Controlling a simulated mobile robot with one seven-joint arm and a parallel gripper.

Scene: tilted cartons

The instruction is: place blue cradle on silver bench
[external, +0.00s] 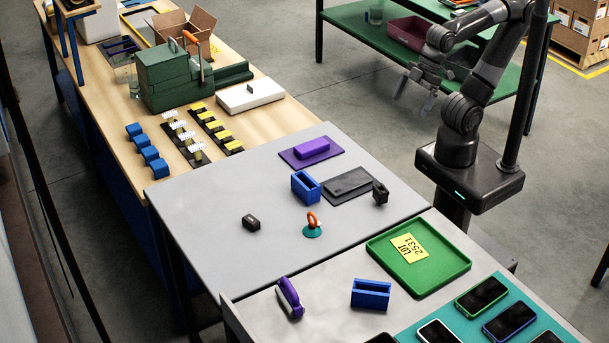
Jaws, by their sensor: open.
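One blue cradle (306,187), an open slotted block, stands on the grey table (205,205) beside a dark flat mat. A second, similar blue cradle (371,294) stands on the paler, silvery bench (325,328) at the front. I cannot tell from the picture which of the two the task names. My gripper (413,92) is open and empty, raised at the upper right, well apart from both cradles. Its fingers point down and to the left.
The front bench holds a purple piece (290,298), a green tray (419,252) and several phones (482,297).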

